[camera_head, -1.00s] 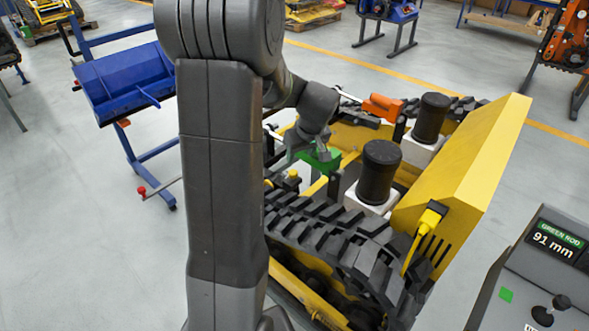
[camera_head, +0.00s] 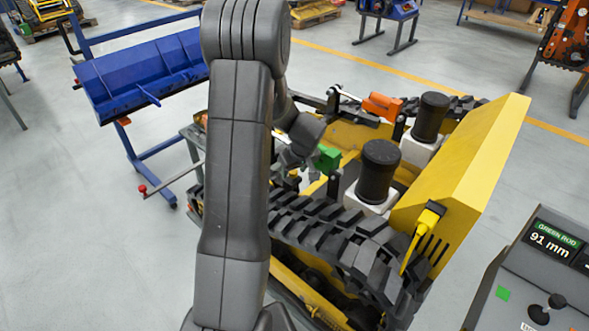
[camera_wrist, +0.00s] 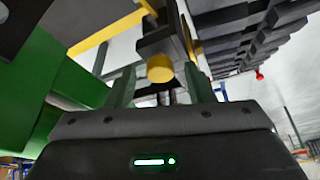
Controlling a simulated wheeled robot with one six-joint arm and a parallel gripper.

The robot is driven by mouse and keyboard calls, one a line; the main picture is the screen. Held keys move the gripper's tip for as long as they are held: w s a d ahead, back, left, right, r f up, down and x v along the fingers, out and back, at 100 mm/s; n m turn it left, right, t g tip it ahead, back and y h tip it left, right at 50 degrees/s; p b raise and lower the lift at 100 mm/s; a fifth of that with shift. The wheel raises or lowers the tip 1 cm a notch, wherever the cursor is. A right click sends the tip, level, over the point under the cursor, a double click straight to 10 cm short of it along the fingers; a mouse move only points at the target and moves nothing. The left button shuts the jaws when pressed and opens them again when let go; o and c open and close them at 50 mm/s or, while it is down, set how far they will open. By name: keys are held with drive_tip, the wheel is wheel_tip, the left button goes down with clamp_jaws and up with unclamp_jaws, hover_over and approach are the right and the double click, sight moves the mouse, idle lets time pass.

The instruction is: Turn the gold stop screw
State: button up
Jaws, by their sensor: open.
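The gold stop screw (camera_wrist: 160,69) shows in the wrist view as a round gold head on a dark bracket. My gripper (camera_wrist: 159,82) is open, with one finger on each side below the screw head. I cannot tell whether either finger touches it. In the head view my gripper (camera_head: 293,160) is low over the near part of the yellow tracked carrier (camera_head: 345,132), left of a green block (camera_head: 328,159). I cannot make out the screw in the head view; my arm and gripper cover that area. A large green part (camera_wrist: 22,85) fills the wrist view's left side.
A black track (camera_head: 340,235) runs along the carrier's near side. Two black cylinders (camera_head: 378,172) and an orange part (camera_head: 382,106) stand on the carrier. A console (camera_head: 545,275) at right reads "GREEN ROD 91 mm". A blue trough (camera_head: 140,75) stands at left.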

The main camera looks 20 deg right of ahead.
drive_tip(key=c, duration=1)
drive_tip(key=shift+m, duration=0.3)
